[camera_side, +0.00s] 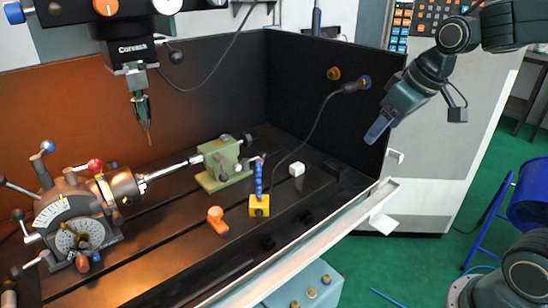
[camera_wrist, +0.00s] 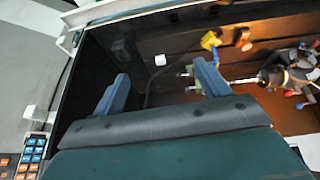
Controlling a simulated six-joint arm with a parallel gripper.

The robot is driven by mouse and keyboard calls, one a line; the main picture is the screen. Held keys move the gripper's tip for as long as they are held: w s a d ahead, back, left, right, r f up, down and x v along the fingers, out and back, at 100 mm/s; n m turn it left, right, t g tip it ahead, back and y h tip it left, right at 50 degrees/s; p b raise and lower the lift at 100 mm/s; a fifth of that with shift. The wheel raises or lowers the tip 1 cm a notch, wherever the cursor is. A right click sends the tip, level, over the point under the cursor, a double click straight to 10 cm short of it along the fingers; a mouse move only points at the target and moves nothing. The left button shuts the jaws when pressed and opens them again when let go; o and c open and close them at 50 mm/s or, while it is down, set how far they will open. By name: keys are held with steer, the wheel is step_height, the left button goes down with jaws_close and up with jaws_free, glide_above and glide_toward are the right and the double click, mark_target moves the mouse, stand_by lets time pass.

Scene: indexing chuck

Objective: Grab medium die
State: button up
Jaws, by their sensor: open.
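A small white cube (camera_side: 297,169), the only die-like block I can make out, sits on the dark machine bed right of the yellow base. It also shows in the wrist view (camera_wrist: 160,60), small and between the two fingers in the picture. Its markings are too small to read. My gripper (camera_side: 377,130) hangs above the bed's right end, up and to the right of the cube and well apart from it. In the wrist view the fingers (camera_wrist: 161,69) are spread wide with nothing between them.
A yellow block (camera_side: 260,208) with a blue hose stands left of the cube, near an orange knob (camera_side: 215,217). A green tailstock (camera_side: 222,165) and the indexing chuck (camera_side: 75,222) lie further left. A black panel (camera_side: 325,110) with a hanging cable rises behind. Small black blocks (camera_side: 306,217) lie nearby.

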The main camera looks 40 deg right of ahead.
steer(key=w+d+f, duration=0.7)
steer(key=w+d, duration=0.2)
steer(key=w, duration=0.3)
glide_toward(337, 165)
step_height(337, 165, up, 2)
steer(key=shift+s+d+r, duration=0.15)
steer(key=shift+s+d, duration=0.2)
steer(key=shift+d, duration=0.1)
steer(key=shift+x, duration=4.3)
steer(key=shift+s+a, duration=0.15)
steer(key=shift+a, duration=0.05)
steer(key=shift+a+x, duration=0.1)
steer(key=shift+x, duration=1.25)
steer(key=shift+a+x, duration=0.15)
steer(key=shift+x, duration=1.15)
steer(key=shift+c, duration=0.2)
